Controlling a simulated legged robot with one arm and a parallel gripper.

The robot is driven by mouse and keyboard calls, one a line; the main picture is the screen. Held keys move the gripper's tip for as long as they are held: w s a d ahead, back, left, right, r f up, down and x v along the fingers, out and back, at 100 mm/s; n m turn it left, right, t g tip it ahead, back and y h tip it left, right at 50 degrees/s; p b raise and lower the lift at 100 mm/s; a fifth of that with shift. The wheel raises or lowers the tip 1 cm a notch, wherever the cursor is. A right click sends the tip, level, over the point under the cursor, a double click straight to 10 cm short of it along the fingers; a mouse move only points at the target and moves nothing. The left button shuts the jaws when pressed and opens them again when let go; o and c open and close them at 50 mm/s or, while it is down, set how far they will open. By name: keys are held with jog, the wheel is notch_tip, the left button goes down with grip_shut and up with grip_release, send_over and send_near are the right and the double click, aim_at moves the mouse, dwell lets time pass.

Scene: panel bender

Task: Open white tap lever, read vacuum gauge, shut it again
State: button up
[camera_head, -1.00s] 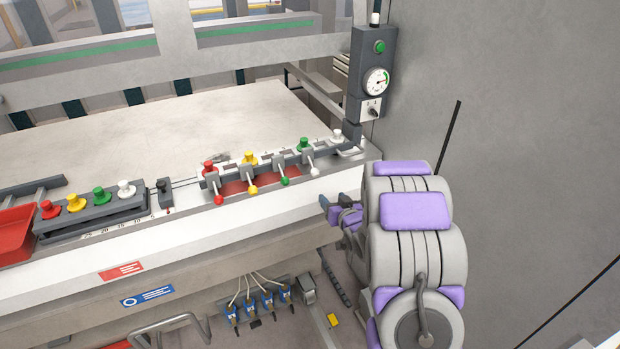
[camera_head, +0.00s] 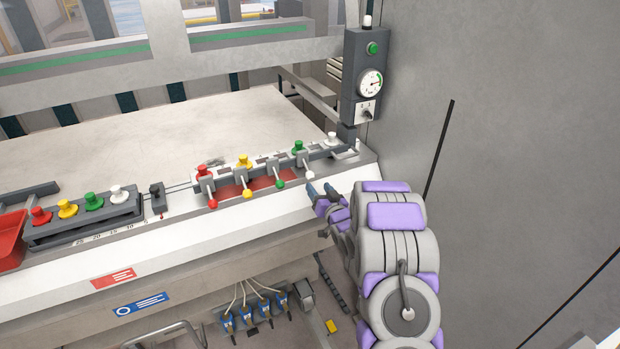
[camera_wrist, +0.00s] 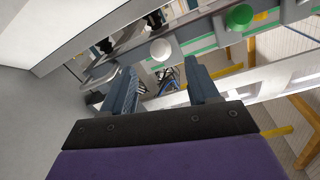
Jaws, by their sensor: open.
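The white tap lever (camera_head: 310,174) is the rightmost of a row of levers with coloured ball ends on the machine's front ledge. It slants toward the front like the red, yellow and green ones. My gripper (camera_head: 320,189) is just below and to the right of its white ball, open and apart from it as far as I can tell. In the wrist view the white ball (camera_wrist: 160,49) shows beyond the two open fingers (camera_wrist: 161,68), between them. The vacuum gauge (camera_head: 370,84) is a round white dial on the grey post; its reading is too small to tell.
The green lever (camera_head: 280,183) stands close left of the white one. Coloured knobs, including a white one (camera_head: 332,139), sit behind. A switch (camera_head: 367,111) is under the gauge. A grey wall (camera_head: 520,120) bounds the right side.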

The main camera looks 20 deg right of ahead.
aim_at(312, 178)
jog(key=shift+w+d+b, duration=0.2)
jog(key=shift+w+b, duration=0.55)
jog(key=shift+w, duration=3.55)
jog(key=shift+c, duration=0.4)
grip_shut()
